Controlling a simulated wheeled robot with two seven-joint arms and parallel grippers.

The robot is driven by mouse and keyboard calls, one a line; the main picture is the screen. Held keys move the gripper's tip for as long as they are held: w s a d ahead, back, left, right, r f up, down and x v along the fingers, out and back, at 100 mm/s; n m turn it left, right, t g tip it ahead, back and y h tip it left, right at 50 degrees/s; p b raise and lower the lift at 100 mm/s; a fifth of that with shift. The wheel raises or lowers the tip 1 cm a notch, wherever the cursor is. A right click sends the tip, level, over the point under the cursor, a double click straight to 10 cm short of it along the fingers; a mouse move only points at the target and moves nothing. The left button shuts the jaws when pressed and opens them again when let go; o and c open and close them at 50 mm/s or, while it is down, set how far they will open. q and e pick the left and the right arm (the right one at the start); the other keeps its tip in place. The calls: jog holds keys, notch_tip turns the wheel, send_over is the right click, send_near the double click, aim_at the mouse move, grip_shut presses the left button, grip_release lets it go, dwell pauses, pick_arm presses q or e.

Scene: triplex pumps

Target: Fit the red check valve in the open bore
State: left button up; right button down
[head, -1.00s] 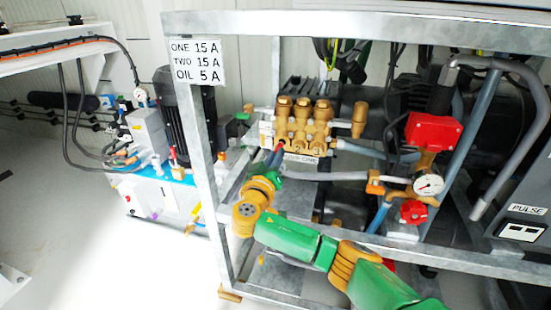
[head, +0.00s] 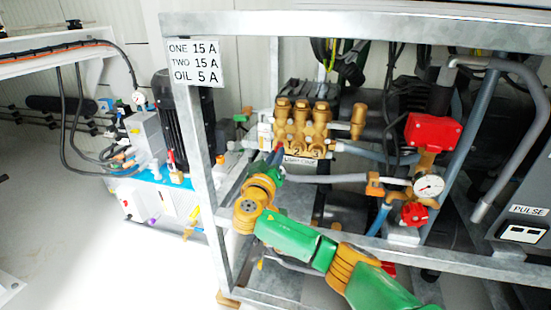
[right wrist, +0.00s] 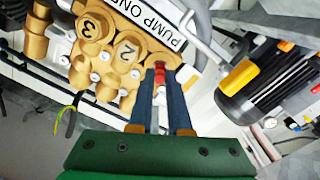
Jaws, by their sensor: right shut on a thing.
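The red check valve (right wrist: 160,75) shows as a small red piece between the dark blue fingers of my right gripper (right wrist: 159,80) in the right wrist view. The gripper is shut on it. Its tip is at the brass pump head (right wrist: 108,62), beside the cap marked 2. The fingers and valve hide the open bore, so I cannot tell whether the valve is inside it. In the head view my right gripper (head: 276,154) is at the lower left of the brass pump head (head: 303,122). My left gripper is not in view.
The PUMP ONE label (right wrist: 148,22) is close to the fingers. A galvanized frame (head: 207,150) surrounds the pump, with its upright left of my arm. A grey hose (head: 325,179) runs right of the gripper. A red box (head: 433,132) and a gauge (head: 429,186) are further right.

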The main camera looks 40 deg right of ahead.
jog(key=shift+b+x, duration=0.8)
jog(key=shift+x, duration=0.25)
dwell(0.4)
dwell(0.4)
jog(key=c, duration=0.8)
grip_release()
